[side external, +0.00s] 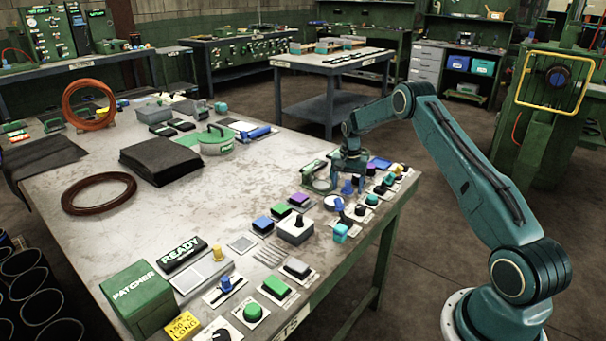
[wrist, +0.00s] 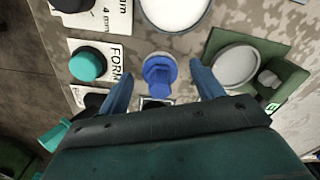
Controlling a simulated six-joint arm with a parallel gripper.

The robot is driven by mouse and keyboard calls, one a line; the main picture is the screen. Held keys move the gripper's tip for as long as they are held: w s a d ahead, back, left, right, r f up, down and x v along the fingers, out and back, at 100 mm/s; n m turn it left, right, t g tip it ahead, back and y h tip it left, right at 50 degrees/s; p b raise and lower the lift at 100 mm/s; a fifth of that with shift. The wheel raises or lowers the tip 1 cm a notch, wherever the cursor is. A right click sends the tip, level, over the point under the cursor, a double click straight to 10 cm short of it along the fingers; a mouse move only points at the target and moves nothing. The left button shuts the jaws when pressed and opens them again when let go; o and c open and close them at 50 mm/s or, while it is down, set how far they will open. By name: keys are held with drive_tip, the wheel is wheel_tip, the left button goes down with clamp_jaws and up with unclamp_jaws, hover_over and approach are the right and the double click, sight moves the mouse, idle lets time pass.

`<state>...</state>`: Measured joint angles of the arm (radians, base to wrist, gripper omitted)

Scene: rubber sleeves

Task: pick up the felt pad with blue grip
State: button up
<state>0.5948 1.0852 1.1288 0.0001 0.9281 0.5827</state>
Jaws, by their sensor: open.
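A blue grip (wrist: 158,72) shows in the wrist view between the two blue fingers of my gripper (wrist: 161,68). The gripper is open, with a gap on each side of the grip, and the fingers do not appear to touch it. What lies under the grip is mostly hidden, so I cannot make out the felt pad itself. In the side external view my gripper (side external: 349,180) is low over the crowded right part of the table. Blue shapes show below the wrist there, but I cannot separate grip from fingers.
In the wrist view a round white disc (wrist: 175,8) lies beyond the grip, a teal knob (wrist: 88,64) stands left, and a green holder with a pale disc (wrist: 236,66) stands close right. Several small coloured parts crowd around. The table (side external: 190,205) has bare room further left.

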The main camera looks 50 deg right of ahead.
drive_tip(key=shift+f, duration=0.3)
drive_tip(key=c, duration=1.1)
